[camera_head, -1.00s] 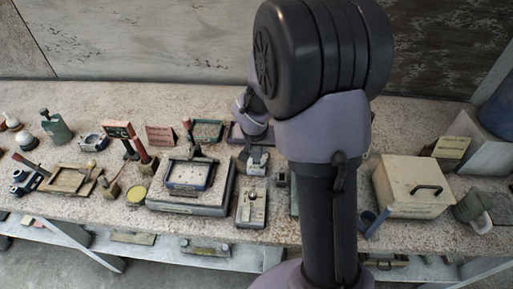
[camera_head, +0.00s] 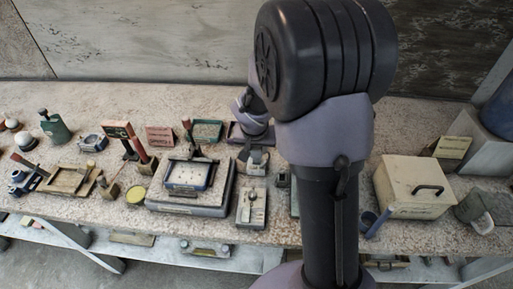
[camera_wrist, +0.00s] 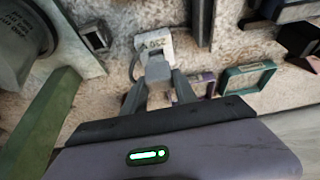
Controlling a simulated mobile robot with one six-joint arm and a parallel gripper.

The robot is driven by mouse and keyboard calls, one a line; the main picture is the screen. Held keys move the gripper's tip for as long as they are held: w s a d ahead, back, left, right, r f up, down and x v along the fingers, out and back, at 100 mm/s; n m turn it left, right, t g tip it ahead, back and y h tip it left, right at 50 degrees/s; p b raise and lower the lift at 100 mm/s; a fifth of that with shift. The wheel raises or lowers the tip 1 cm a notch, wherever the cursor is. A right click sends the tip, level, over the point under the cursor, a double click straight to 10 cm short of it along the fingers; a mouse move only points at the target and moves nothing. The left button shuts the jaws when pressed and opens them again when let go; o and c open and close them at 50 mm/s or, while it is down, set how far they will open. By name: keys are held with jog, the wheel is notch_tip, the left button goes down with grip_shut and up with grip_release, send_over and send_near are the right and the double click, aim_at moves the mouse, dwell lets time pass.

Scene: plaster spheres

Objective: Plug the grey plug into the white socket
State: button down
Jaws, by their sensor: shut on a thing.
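In the wrist view, my gripper (camera_wrist: 157,88) is shut on the grey plug (camera_wrist: 157,70), which sits between its two fingers. The white socket (camera_wrist: 153,43) lies directly beyond the plug, with dark marks on its face. The plug's far end overlaps the socket's near edge in the picture; I cannot tell whether it is inserted or only close to it. A thin grey cable (camera_wrist: 133,64) curves down on the left of the socket. In the head view, my gripper (camera_head: 253,158) is small and partly hidden, and the plug and socket cannot be made out.
A teal tray (camera_wrist: 247,77) lies right of my gripper in the wrist view. A green block (camera_wrist: 45,130) and a grey cylinder (camera_wrist: 22,45) stand left. In the head view, a cream box (camera_head: 412,187) stands right on the crowded bench (camera_head: 60,100); my arm hides its middle.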

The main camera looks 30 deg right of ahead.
aim_at(257, 155)
jog(key=shift+f+b, duration=1.65)
jog(key=shift+b, duration=0.35)
jog(key=c, duration=0.9)
grip_release()
jog(key=shift+r, duration=0.1)
jog(key=shift+r+p, duration=1.5)
jog(key=shift+r, duration=0.55)
